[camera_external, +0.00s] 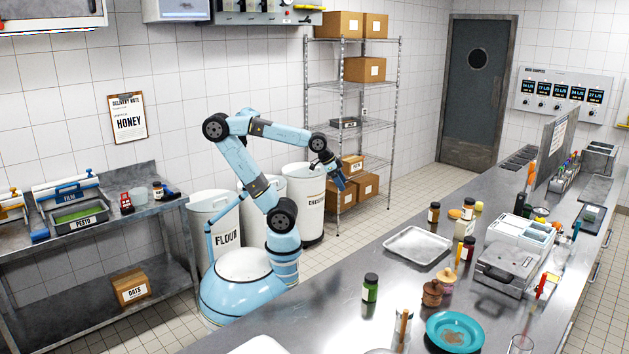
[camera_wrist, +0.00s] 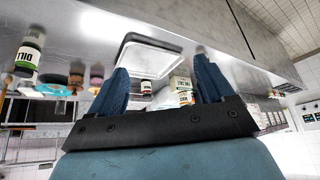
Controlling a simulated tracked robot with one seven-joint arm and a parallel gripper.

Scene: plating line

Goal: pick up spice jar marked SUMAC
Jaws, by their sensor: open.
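My gripper (camera_external: 338,183) hangs in the air on the wall side of the long steel counter, apart from every jar. In the wrist view its two blue fingers (camera_wrist: 163,68) are spread with nothing gripped. No label reading SUMAC is legible. A small labelled jar (camera_wrist: 146,87) shows between the fingers in the wrist view, farther off. A green jar (camera_external: 370,288) reads DILL in the wrist view (camera_wrist: 31,50).
A metal tray (camera_external: 418,246) lies on the counter (camera_external: 330,320).

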